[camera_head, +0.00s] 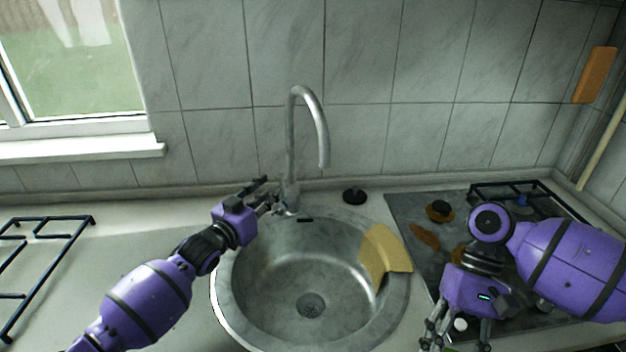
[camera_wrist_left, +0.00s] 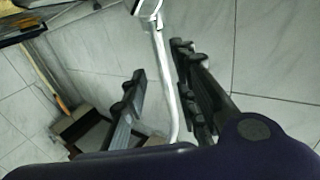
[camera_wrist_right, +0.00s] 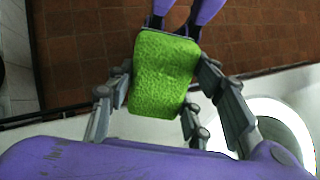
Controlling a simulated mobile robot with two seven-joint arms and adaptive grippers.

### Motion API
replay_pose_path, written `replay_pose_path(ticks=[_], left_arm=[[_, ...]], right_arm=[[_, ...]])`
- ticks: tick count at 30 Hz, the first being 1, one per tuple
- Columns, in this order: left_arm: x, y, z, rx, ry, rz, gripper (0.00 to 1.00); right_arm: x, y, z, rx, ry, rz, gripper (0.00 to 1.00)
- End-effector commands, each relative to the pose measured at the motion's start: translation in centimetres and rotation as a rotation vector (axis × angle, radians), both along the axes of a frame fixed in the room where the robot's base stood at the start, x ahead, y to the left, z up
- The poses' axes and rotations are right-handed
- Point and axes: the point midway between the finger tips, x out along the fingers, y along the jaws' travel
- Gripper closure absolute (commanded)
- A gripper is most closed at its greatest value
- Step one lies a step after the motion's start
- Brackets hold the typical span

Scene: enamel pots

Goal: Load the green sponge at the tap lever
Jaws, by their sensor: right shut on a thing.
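The green sponge (camera_wrist_right: 162,75) shows in the right wrist view, between the fingers of my right gripper (camera_wrist_right: 162,95), which is shut on it. In the head view my right gripper (camera_head: 457,332) is at the lower right, right of the sink, and the sponge is mostly hidden. The silver tap (camera_head: 293,140) stands behind the sink. My left gripper (camera_head: 268,193) is beside the tap's base, its fingers apart. In the left wrist view the tap (camera_wrist_left: 166,85) shows between the open fingers of my left gripper (camera_wrist_left: 157,65). I cannot make out the lever clearly.
A yellow cloth (camera_head: 385,252) hangs over the right rim of the round sink (camera_head: 222,300). A black plug (camera_head: 354,195) sits behind the sink. A dark hob (camera_head: 405,205) is at the right and a black grate (camera_head: 40,262) at the left. A tiled wall (camera_head: 400,120) closes the back.

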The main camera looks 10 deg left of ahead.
Motion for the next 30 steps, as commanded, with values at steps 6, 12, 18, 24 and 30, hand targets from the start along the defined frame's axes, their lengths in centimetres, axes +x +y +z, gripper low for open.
replay_pose_path(ticks=[6, 12, 18, 24, 30], left_arm=[[4.1, -1.4, 0.0, -0.001, -0.001, 0.000, 0.73], [6.1, -2.0, -0.1, -0.001, 0.001, 0.000, 0.73], [6.6, -2.2, 0.0, -0.001, 0.000, 0.000, 0.73], [6.6, -2.2, 0.0, -0.001, 0.000, 0.000, 0.77], [6.6, -2.1, 0.0, -0.001, 0.000, 0.000, 1.00]], right_arm=[[-0.1, 0.0, -0.5, 0.000, 0.007, 0.000, 0.73], [-0.2, 0.0, -0.9, 0.000, 0.012, 0.000, 0.73], [-0.2, 0.0, -0.9, 0.000, 0.013, 0.000, 0.73], [-0.2, 0.0, -0.9, 0.000, 0.012, 0.000, 0.73], [-0.2, 0.0, -0.9, 0.000, 0.012, 0.000, 0.73]])
